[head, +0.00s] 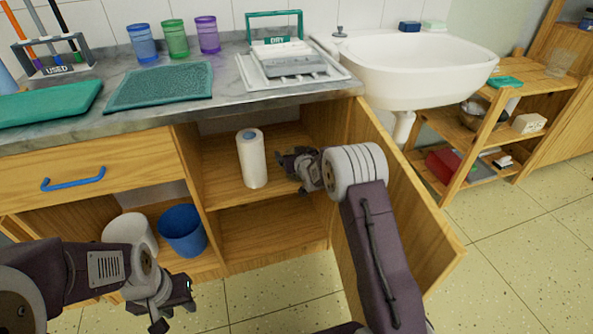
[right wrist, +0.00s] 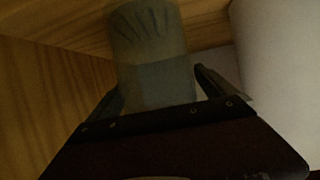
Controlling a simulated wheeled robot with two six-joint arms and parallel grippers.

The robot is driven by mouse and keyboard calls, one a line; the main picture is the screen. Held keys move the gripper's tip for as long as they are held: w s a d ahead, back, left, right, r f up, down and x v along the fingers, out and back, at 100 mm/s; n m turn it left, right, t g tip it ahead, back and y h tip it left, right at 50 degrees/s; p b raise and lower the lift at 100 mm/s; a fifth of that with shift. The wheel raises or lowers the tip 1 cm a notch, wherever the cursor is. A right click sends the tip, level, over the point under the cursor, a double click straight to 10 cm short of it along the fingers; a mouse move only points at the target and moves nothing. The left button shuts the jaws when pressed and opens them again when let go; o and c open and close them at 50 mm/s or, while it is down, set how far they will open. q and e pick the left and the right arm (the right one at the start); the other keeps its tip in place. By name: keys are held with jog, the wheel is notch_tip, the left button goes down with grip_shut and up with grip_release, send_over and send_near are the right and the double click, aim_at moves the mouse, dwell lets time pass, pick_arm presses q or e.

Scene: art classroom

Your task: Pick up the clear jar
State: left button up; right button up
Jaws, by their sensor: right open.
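A clear, greyish see-through jar (right wrist: 150,45) stands inside the cupboard in the right wrist view, between the fingers of my right gripper (right wrist: 157,88). The fingers are open, one on each side; I cannot tell whether they touch it. In the head view my right gripper (head: 291,172) reaches into the open cupboard, just right of the paper roll, and I cannot make out the jar there. My left gripper (head: 174,306) is open and empty, low in front of the cupboard.
A white paper roll (head: 252,158) stands close left of my right gripper; it also shows in the right wrist view (right wrist: 275,75). The open cupboard door (head: 412,205) flanks my right arm. A blue bin (head: 183,232) and a white bin (head: 130,231) stand lower left.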

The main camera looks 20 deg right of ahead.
jog(key=c, duration=1.5)
notch_tip(320, 180, up, 10)
jog(key=p, duration=0.5)
